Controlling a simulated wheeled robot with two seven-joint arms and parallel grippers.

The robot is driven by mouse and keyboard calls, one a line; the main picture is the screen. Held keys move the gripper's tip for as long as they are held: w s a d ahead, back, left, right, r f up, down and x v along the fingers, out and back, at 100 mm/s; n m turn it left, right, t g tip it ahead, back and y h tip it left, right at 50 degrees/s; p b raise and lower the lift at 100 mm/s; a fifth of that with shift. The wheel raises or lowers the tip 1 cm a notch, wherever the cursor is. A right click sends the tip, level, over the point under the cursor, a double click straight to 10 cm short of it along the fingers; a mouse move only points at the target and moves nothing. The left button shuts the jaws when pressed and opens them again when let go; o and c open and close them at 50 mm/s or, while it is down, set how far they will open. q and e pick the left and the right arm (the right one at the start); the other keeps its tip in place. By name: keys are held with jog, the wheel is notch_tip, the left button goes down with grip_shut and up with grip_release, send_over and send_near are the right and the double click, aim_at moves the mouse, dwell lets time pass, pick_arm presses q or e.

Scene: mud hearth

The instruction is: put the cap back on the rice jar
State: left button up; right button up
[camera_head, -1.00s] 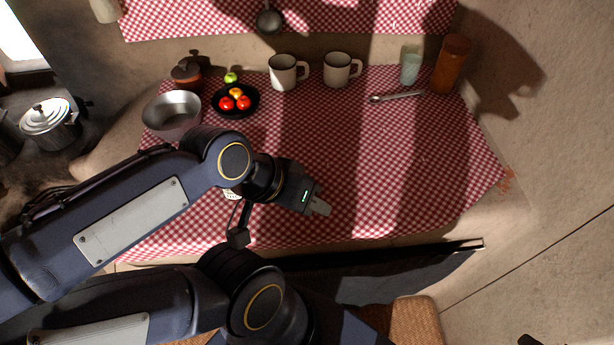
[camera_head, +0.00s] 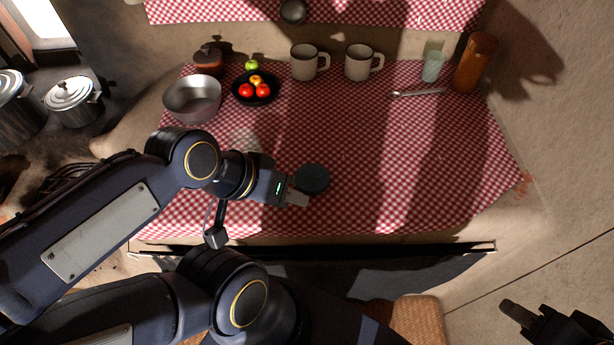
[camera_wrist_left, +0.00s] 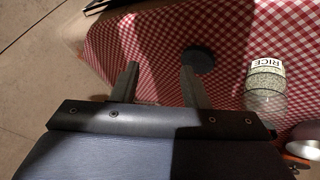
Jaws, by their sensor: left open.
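The dark round cap (camera_head: 313,179) lies on the checked cloth, just beyond and right of my left gripper's tips. My left gripper (camera_head: 298,199) is open and empty. In the left wrist view its spread fingers (camera_wrist_left: 160,70) show, with the cap (camera_wrist_left: 198,60) past the tip of the right-hand finger, outside the gap. The clear rice jar (camera_wrist_left: 265,85), labelled RICE, is right of the cap. In the head view my left arm largely hides the jar; a pale patch shows behind the wrist. My right gripper (camera_head: 515,315) is partly in view at the lower right, away from the table.
At the back stand a metal bowl (camera_head: 192,99), a black fruit dish (camera_head: 256,99), two mugs (camera_head: 304,62), a pale glass (camera_head: 432,66) and an orange-brown container (camera_head: 474,63). A spoon (camera_head: 418,93) lies before them. The cloth's middle and right are clear.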

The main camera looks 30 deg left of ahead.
aim_at(312, 177)
pick_arm(q)
jog(key=shift+o, duration=1.2)
jog(key=shift+w+a, duration=0.1)
jog(key=shift+w, duration=0.1)
jog(key=o, duration=1)
jog(key=w+a+n+g, duration=0.1)
jog(key=w, duration=0.1)
jog(key=w+a+f+n+g+y, duration=0.1)
jog(key=w, duration=0.2)
jog(key=w+a+f+n+g, duration=0.1)
jog(key=w, duration=0.2)
jog(key=shift+f+n+y, duration=0.15)
jog(key=shift+n+y, duration=0.15)
jog(key=shift+c, duration=0.2)
jog(key=shift+o, duration=0.2)
jog(key=w+f+n, duration=0.1)
jog(key=w+f, duration=0.1)
jog(key=w, duration=0.1)
jog(key=w+f+n+g+y, duration=0.1)
jog(key=w+f, duration=0.1)
jog(key=f, duration=0.1)
jog(key=w+a+f+n+g+y, duration=0.1)
jog(key=w+f, duration=0.1)
jog(key=w, duration=0.1)
jog(key=shift+w+a+f, duration=0.1)
jog(key=shift+w+f, duration=0.15)
jog(key=shift+w, duration=0.05)
jog(key=shift+w+f+g, duration=0.1)
jog(key=shift+f+g, duration=0.05)
jog(key=shift+g, duration=0.15)
